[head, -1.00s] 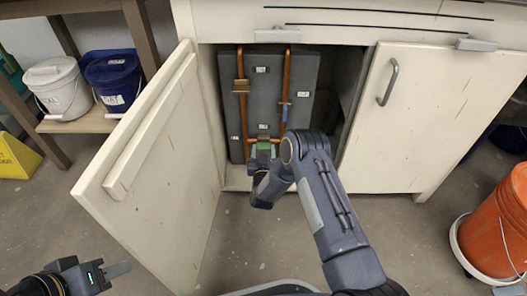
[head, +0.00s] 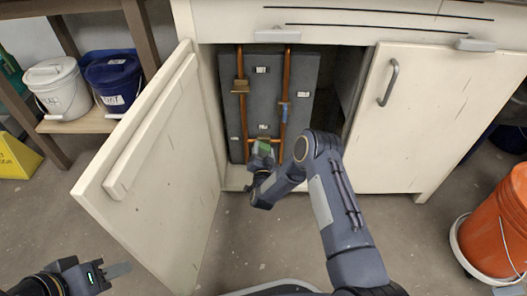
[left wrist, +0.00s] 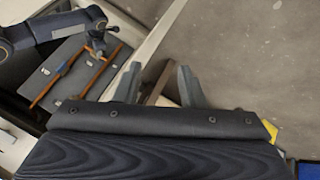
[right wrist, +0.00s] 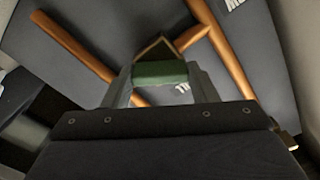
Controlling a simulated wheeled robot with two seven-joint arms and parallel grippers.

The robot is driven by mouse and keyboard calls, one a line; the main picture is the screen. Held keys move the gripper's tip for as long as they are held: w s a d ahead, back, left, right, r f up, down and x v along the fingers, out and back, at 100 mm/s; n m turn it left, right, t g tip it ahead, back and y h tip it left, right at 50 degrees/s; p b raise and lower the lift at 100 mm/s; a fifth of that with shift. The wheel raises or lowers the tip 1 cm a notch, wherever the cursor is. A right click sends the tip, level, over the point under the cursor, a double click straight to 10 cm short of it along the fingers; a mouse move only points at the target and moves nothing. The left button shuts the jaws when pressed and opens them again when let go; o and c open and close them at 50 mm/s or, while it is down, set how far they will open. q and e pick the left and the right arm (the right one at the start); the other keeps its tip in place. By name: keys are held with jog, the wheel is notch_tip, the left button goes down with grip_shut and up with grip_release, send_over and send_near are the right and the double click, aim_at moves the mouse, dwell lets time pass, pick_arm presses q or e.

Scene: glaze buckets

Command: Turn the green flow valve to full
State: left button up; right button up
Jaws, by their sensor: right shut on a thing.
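The green flow valve (head: 265,147) sits low on the copper pipework inside the open cabinet. Its green handle also shows in the right wrist view (right wrist: 160,73), between my fingers and tilted in the head view. My right gripper (head: 262,158) is shut on this handle. The valve body behind it is mostly hidden. My left gripper (head: 118,271) is open and empty at the lower left, outside the cabinet door. Its spread fingers show in the left wrist view (left wrist: 160,80).
The left cabinet door (head: 150,165) stands open; the right door (head: 410,120) is closed. Copper pipes (head: 287,80) run up a grey panel (head: 264,100) with other fittings. White (head: 62,92) and blue (head: 110,85) buckets stand on a left shelf, an orange bucket (head: 495,225) at right.

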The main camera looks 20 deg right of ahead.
jog(key=m, duration=1)
jog(key=shift+f+m, duration=0.1)
jog(key=shift+m, duration=0.2)
jog(key=shift+a+m, duration=0.1)
jog(key=shift+m, duration=0.2)
jog(key=o, duration=1)
jog(key=p+v, duration=0.3)
jog(key=v, duration=0.5)
